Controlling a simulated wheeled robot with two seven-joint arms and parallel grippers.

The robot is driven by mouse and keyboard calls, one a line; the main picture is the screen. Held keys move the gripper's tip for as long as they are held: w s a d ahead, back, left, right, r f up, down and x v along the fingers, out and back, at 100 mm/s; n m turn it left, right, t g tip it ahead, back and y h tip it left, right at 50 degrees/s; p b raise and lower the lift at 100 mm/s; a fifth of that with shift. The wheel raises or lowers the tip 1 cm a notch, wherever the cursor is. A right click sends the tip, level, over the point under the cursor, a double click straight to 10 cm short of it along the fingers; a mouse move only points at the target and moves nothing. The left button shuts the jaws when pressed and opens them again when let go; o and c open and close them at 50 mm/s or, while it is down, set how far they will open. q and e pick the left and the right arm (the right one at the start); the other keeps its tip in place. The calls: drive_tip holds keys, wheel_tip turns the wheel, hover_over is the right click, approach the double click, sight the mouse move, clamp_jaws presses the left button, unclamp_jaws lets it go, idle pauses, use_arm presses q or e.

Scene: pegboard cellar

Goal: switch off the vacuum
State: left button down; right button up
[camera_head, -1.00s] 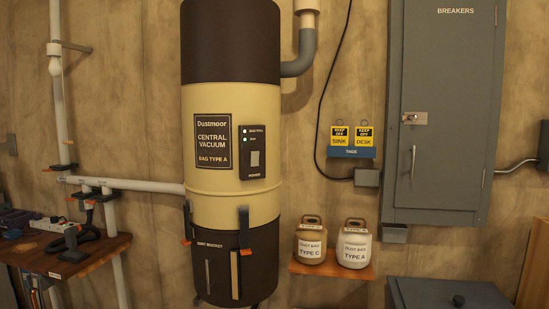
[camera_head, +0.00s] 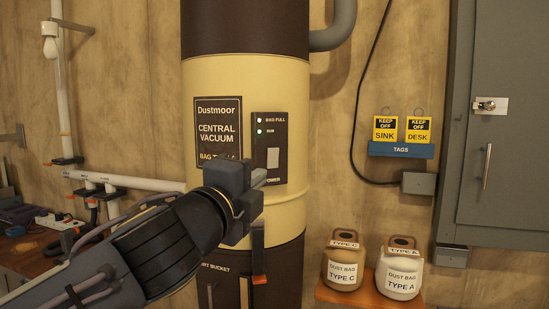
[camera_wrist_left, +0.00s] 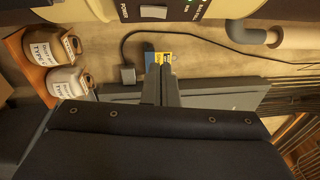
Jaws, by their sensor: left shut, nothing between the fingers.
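The central vacuum (camera_head: 245,90) is a tall cream and dark brown canister on the wall. Its dark control panel (camera_head: 280,135) has two small lights, BAG FULL and RUN; the RUN light (camera_head: 259,131) glows greenish. The pale power switch (camera_head: 272,158) sits below them and also shows at the top of the left wrist view (camera_wrist_left: 153,12). My left gripper (camera_head: 246,188) is in front of the canister, just below and left of the switch, covering part of the label. In the left wrist view its fingers (camera_wrist_left: 160,85) are together and empty, apart from the switch. My right gripper is out of view.
Two dust bag jars, type C (camera_head: 344,262) and type A (camera_head: 400,270), stand on a small shelf at right. A blue tag holder (camera_head: 400,150) and a grey breaker box (camera_head: 505,150) are further right. A cluttered wooden bench (camera_head: 25,255) is at left.

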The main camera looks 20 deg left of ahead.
use_arm(q)
drive_tip(key=p, duration=0.1)
approach(277, 152)
drive_tip(key=w+d, duration=0.3)
drive_tip(key=d, duration=0.1)
drive_tip(key=shift+w+a+r+p, duration=0.15)
drive_tip(key=shift+w+a+p, duration=0.55)
drive_tip(key=shift+w+a, duration=0.55)
drive_tip(key=shift+a, duration=0.05)
drive_tip(key=shift+w+a, duration=0.15)
drive_tip(key=shift+w, duration=0.15)
drive_tip(key=shift+w+a+r, duration=0.1)
drive_tip(key=shift+a, duration=0.05)
